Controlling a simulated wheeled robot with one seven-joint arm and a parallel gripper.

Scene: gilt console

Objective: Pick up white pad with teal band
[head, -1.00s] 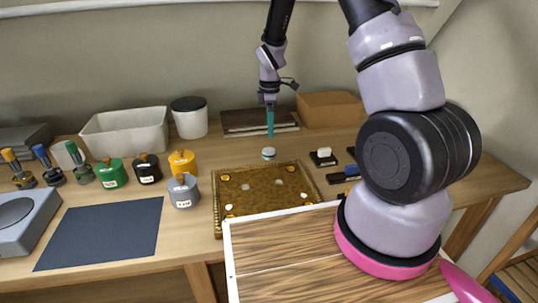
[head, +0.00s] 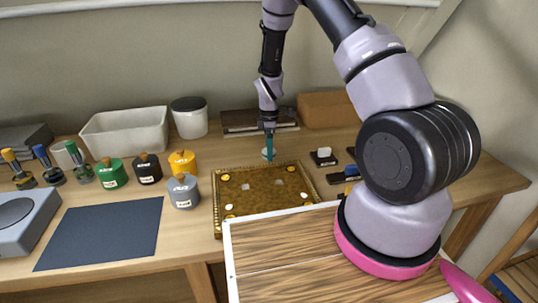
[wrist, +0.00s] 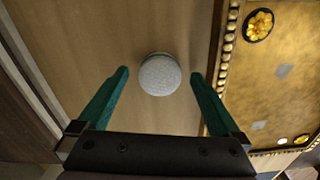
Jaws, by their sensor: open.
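The white pad (wrist: 159,75) is a small round piece with a pale speckled top, resting on the wooden table. In the wrist view it lies between and slightly beyond the two teal fingertips, with a gap on each side. In the head view the pad (head: 266,154) sits just behind the back edge of the gilt tray, partly hidden by my fingers.
The gilt tray (head: 216,205) with a beaded rim lies close beside the pad. A dark flat box (head: 240,120) and a brown box (head: 327,108) stand behind. A black block with a white top (head: 323,157) is to the right. Several lidded pots stand left.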

